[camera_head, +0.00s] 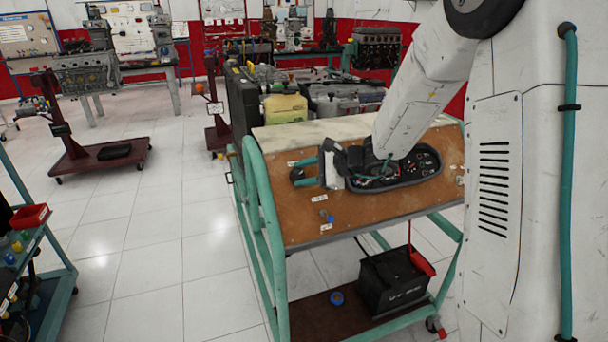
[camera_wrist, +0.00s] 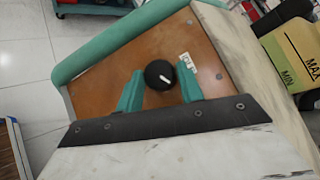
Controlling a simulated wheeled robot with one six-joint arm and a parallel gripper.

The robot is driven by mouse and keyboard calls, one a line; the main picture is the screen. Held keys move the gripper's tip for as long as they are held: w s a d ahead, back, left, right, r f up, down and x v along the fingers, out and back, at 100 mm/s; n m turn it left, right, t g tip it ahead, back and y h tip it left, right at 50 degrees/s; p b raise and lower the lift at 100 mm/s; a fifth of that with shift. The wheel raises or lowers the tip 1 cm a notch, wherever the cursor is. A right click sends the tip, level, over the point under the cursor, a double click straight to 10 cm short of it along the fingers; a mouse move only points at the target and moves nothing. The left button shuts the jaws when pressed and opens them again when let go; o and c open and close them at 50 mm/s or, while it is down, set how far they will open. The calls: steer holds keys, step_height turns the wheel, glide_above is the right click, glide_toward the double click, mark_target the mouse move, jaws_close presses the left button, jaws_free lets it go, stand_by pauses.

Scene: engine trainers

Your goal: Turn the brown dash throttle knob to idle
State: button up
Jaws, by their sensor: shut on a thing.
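The throttle knob (camera_wrist: 157,72) is round and looks black, with a white pointer line slanting toward the lower right in the wrist view. It sits on the brown dash board (camera_wrist: 100,93). The two teal fingers of my gripper (camera_wrist: 160,80) stand on either side of the knob and are shut on it. A small white label (camera_wrist: 187,61) lies just right of it. The brown board (camera_head: 395,204) also shows there.
The board sits in a teal tube frame (camera_head: 262,195). A black gauge panel (camera_head: 425,162) is beside my gripper, partly behind my arm. A blue key-like part (camera_head: 328,217) is lower on the board. A black battery (camera_head: 390,282) stands below.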

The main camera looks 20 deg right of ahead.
steer(key=n+g, duration=0.1)
steer(key=n, duration=0.1)
steer(key=n+g+h, duration=0.1)
steer(key=n, duration=0.1)
steer(key=n+g, duration=0.1)
steer(key=g, duration=0.1)
steer(key=shift+w+a+r+n+h, duration=0.15)
steer(key=shift+w+r+n+h, duration=0.15)
steer(key=shift+n+h, duration=0.1)
steer(key=n+g+h, duration=0.1)
steer(key=n, duration=0.1)
steer(key=n+g+h, duration=0.1)
steer(key=n+h, duration=0.1)
steer(key=shift+w+a+r, duration=0.1)
steer(key=shift+a+r, duration=0.05)
steer(key=shift+a, duration=0.05)
steer(key=o, duration=1)
steer(key=v, duration=0.7)
steer(key=shift+r, duration=0.4)
steer(key=shift+d+n, duration=0.15)
steer(key=shift+n, duration=0.15)
